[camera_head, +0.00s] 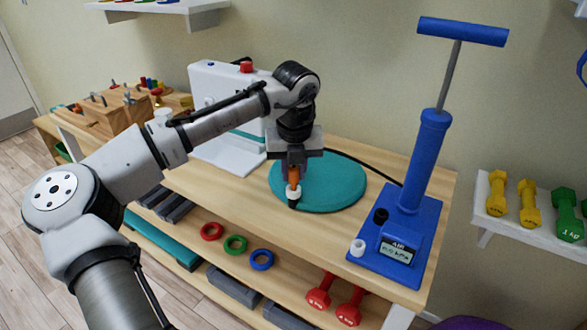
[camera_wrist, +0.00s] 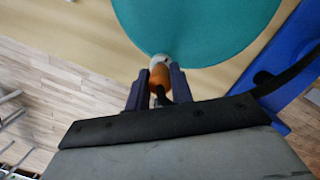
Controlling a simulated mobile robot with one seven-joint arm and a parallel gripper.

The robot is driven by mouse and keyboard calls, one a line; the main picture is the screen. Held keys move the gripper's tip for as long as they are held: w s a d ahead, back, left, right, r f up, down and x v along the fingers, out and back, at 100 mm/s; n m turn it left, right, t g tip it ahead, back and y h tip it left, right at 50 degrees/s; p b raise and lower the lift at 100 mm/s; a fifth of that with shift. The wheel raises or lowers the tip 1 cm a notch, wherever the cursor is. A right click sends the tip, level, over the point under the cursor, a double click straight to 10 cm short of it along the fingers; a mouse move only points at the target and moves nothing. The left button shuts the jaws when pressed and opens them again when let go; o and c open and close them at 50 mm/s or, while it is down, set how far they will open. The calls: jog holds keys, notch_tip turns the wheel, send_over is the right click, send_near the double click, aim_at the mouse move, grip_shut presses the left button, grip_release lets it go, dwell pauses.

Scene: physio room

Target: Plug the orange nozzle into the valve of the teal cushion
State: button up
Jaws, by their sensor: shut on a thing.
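The teal cushion (camera_head: 338,183) is a flat round disc lying on the wooden table; its rim also shows in the wrist view (camera_wrist: 200,28). My gripper (camera_head: 293,178) points down at the cushion's left front edge, shut on the orange nozzle (camera_wrist: 159,77). The nozzle's orange body shows between the fingers in the head view (camera_head: 293,174). A pale round piece (camera_wrist: 161,61), likely the valve, sits at the cushion's rim, against the nozzle's front end. Whether the nozzle is seated in it or only touching, I cannot tell.
A blue pump (camera_head: 424,160) with a T-handle stands on the right of the table, with a black hose (camera_head: 375,168) running behind the cushion. A white machine (camera_head: 222,120) stands behind my arm at left. Rings and dumbbells (camera_head: 335,298) lie on the lower shelf.

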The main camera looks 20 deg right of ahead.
jog(key=shift+f, duration=0.25)
dwell(0.3)
jog(key=o, duration=1)
jog(key=shift+f, duration=0.1)
jog(key=shift+p, duration=0.3)
jog(key=shift+r+p, duration=3.55)
jog(key=shift+p, duration=0.25)
